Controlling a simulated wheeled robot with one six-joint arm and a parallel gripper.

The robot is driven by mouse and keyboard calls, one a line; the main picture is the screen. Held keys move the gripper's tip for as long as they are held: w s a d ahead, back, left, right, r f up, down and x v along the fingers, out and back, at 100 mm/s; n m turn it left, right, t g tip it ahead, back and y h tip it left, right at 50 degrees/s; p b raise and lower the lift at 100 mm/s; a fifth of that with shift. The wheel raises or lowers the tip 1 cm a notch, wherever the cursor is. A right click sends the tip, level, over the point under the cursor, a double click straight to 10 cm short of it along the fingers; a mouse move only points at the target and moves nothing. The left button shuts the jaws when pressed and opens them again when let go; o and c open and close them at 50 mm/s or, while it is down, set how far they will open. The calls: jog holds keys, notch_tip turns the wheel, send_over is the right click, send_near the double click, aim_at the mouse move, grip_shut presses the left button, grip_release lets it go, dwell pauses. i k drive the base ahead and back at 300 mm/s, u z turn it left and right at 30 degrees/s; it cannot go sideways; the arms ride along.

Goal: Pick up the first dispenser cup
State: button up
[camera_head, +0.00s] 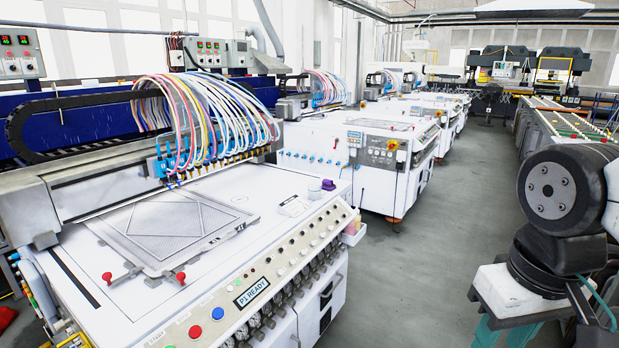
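A small purple object (328,184), perhaps a cup, sits on the right rear corner of the near white machine top (262,180). Small pinkish and yellowish items (354,227) show at a white side holder (357,235) on that machine's right end. They are too small to tell if they are cups. I cannot tell which is the first dispenser cup. My gripper is not in view; only dark arm joints of mine show at the right edge, apart from the machine.
A flat grey plate frame (172,228) with red-knobbed clamps lies on the machine top, below a nozzle row (215,150) with coloured hoses. A sloped control panel (250,292) reads "P1 READY". Similar machines (385,160) stand behind. Grey floor (420,260) is clear to the right.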

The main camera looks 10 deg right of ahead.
aim_at(315, 188)
jog(key=i, duration=1.3)
jog(key=z, duration=1.45)
jog(key=i, duration=2.25)
jog(key=u, duration=3.15)
